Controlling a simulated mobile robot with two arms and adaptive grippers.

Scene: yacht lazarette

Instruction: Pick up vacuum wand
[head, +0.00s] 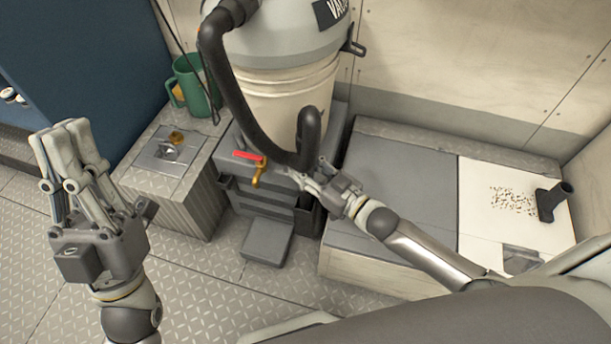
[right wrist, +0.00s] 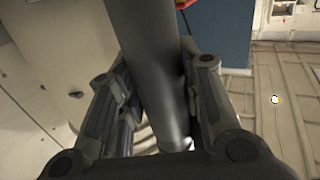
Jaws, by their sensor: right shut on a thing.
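The vacuum wand is a dark grey tube; its upright end (head: 309,128) shows in front of the vacuum bucket, joined to the black hose (head: 245,105). My right gripper (head: 318,172) is shut around the lower part of this tube. In the right wrist view the wand (right wrist: 150,60) runs between the two fingers of the right gripper (right wrist: 160,95), with both fingers against its sides. My left gripper (head: 68,130) is raised at the left, apart from everything. Its fingers are seen at an angle, so its opening is unclear.
The vacuum bucket (head: 285,90) stands behind the wand. A red-handled valve (head: 250,157) is just left of my right gripper. A green jug (head: 195,88) stands on a left locker. A black nozzle (head: 550,200) and dark crumbs (head: 512,201) lie on a white panel at right.

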